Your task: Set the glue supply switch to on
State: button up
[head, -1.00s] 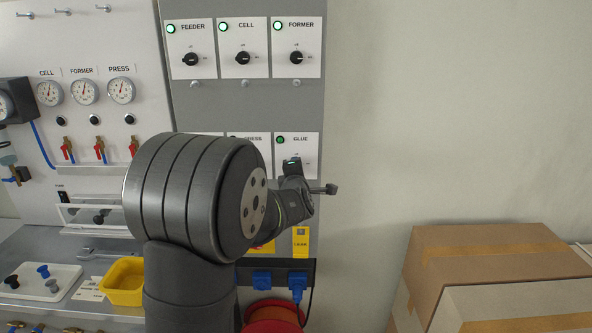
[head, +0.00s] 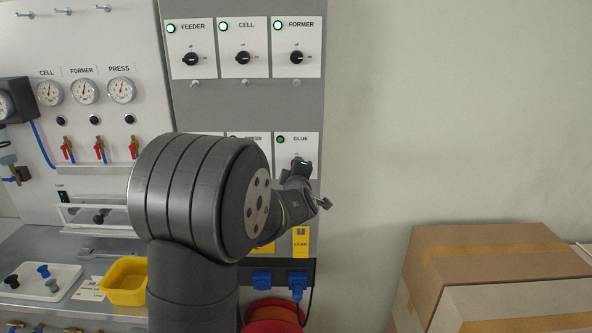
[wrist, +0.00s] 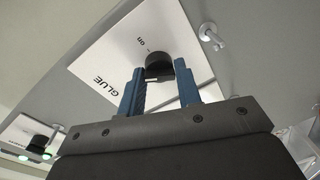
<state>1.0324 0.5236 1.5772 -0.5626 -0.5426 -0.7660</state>
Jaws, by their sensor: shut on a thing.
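The glue switch is a black rotary knob (wrist: 158,65) on a white plate (wrist: 120,55) lettered GLUE, with an "on" mark beside the knob. My gripper (wrist: 160,76) has its two blue fingers on either side of the knob, shut on it. In the head view the GLUE plate (head: 312,143) is at the lower right of the grey panel, with a green lamp (head: 281,139) in its corner. My gripper (head: 301,166) covers the knob there. I cannot tell which way the knob points.
FEEDER (head: 191,40), CELL (head: 243,40) and FORMER (head: 296,40) switch plates with lit green lamps are above. My arm hides part of the lower row. A yellow tag (head: 301,242) hangs below. Cardboard boxes (head: 480,260) stand at the right; the wall between is clear.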

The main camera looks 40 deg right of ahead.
jog(key=m, duration=1.1)
jog(key=shift+s+d+r+m+t, duration=0.1)
jog(key=shift+d+m+t, duration=0.05)
jog(key=shift+m+t, duration=0.15)
dwell(0.4)
jog(key=o, duration=0.9)
jog(key=shift+o, duration=0.2)
jog(key=v, duration=1.7)
jog(key=shift+s+f, duration=0.15)
jog(key=shift+f, duration=0.05)
